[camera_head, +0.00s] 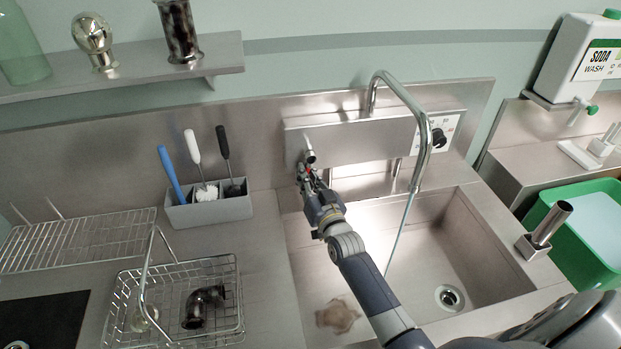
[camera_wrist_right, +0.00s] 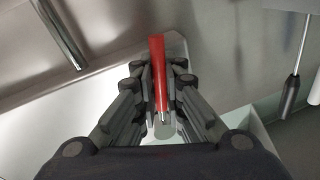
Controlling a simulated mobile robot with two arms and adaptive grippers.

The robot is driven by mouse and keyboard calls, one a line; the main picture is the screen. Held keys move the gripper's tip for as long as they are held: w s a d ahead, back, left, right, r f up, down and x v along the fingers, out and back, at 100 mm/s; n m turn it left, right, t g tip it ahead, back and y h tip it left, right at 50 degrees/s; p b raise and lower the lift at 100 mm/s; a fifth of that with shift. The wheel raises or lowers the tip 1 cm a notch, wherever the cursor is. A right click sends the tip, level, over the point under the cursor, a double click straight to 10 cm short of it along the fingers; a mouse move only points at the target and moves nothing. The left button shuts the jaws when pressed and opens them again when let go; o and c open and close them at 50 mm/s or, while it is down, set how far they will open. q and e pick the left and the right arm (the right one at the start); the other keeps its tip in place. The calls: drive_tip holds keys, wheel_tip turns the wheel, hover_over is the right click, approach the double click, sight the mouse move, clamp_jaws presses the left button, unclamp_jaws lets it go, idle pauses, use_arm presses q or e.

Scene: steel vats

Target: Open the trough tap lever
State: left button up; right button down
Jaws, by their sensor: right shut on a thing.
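The trough tap's red lever (camera_wrist_right: 158,75) shows large in the right wrist view, upright between the two fingers. My right gripper (camera_wrist_right: 162,105) is shut on it. In the head view the same gripper (camera_head: 307,178) is at the left end of the steel tap housing (camera_head: 360,138), just under a short metal stub. Only a speck of red shows there; the fingers hide most of the lever. The curved spout (camera_head: 420,125) hangs over the trough (camera_head: 425,240). A thin pale line runs down from its end; I cannot tell whether it is water. My left gripper is not in view.
A grey caddy (camera_head: 212,209) with several handled tools stands left of the gripper. A wire basket (camera_head: 220,262) holds a dark pipe fitting (camera_head: 203,305). A brownish patch (camera_head: 338,316) lies at the trough's left. A green tub (camera_head: 580,245) stands at the right.

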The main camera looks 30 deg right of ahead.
sight(287, 157)
drive_tip(key=m, duration=0.1)
drive_tip(key=a+m, duration=0.1)
drive_tip(key=m, duration=0.1)
drive_tip(key=a+m+h+b, duration=0.1)
drive_tip(key=m, duration=0.1)
drive_tip(key=shift+w+a+r, duration=0.1)
drive_tip(key=shift+w+r, duration=0.2)
drive_tip(key=shift+r, duration=0.1)
drive_tip(key=m, duration=0.2)
drive_tip(key=a+r+m+h, duration=0.1)
drive_tip(key=m, duration=0.1)
drive_tip(key=shift+w+a+r+t, duration=0.1)
drive_tip(key=shift+w+r+t, duration=0.05)
drive_tip(key=shift+t, duration=0.15)
drive_tip(key=shift+a+r+m+h, duration=0.2)
drive_tip(key=shift+r+m, duration=0.1)
drive_tip(key=shift+m, duration=0.45)
drive_tip(key=shift+a+r+m+h, duration=0.1)
drive_tip(key=shift+r+m+h, duration=0.15)
drive_tip(key=shift+m, duration=0.5)
drive_tip(key=c, duration=1.7)
unclamp_jaws()
